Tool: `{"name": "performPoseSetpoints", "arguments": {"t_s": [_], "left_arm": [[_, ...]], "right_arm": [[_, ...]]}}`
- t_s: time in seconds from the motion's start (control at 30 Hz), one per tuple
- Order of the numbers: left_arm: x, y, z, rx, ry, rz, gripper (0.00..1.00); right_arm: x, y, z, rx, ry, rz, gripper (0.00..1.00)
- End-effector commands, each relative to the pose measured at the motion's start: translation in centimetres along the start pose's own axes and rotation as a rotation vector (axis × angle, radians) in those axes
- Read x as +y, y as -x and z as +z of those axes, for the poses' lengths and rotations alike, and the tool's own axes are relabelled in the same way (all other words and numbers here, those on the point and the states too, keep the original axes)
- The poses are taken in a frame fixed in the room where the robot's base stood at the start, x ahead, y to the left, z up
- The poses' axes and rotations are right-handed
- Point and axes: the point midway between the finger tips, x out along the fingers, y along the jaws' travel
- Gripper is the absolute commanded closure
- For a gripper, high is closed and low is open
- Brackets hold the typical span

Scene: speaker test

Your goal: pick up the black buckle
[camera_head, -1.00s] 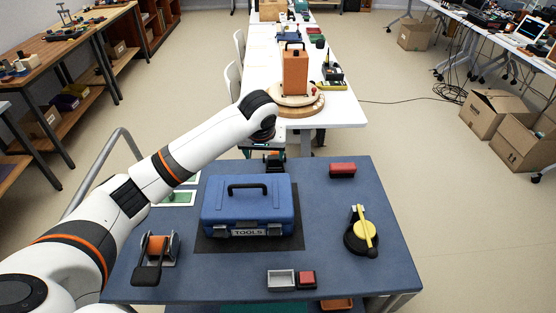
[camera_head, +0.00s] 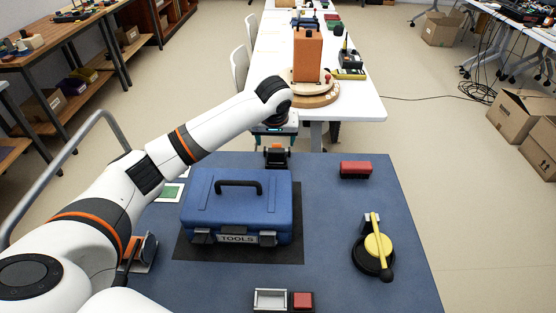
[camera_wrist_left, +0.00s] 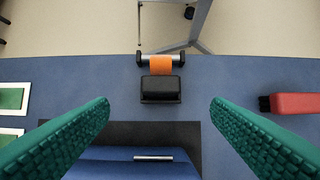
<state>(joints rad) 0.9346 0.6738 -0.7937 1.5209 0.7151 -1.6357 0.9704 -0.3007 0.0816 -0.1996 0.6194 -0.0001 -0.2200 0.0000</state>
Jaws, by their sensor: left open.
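A black buckle (camera_head: 277,157) with an orange band sits on the blue table behind the toolbox. In the left wrist view the black buckle (camera_wrist_left: 160,88) lies centred between the fingertips, its orange band on the far side near the table edge. My left gripper (camera_head: 274,137) is open above it, seen partly behind its own wrist. Its teal fingers (camera_wrist_left: 160,104) are spread wide on either side and appear not to touch it. A similar orange-banded piece (camera_head: 147,251) stands at the table's left, partly hidden by my arm. My right gripper is not in view.
A blue toolbox (camera_head: 240,207) on a dark mat (camera_head: 187,250) stands just in front of the buckle. A red block (camera_head: 355,169) lies to the right, and a black and yellow device (camera_head: 376,250) stands front right. A white table (camera_head: 362,100) is beyond.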

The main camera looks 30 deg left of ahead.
Motion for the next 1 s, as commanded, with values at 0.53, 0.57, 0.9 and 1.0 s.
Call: {"name": "performPoseSetpoints", "arguments": {"t_s": [0.53,0.57,0.9,1.0], "left_arm": [[-0.1,-6.8,0.4,0.002,0.0,0.003,0.27],[-0.2,-7.3,0.5,0.001,0.0,0.002,0.27],[-0.2,-9.8,0.5,-0.001,-0.001,0.0,0.27],[-0.2,-9.8,0.5,-0.001,-0.001,0.0,0.27]], "right_arm": [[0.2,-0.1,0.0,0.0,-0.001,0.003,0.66],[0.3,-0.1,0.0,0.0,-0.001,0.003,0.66],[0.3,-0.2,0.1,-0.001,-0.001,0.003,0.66],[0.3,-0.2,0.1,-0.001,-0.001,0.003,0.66]]}}
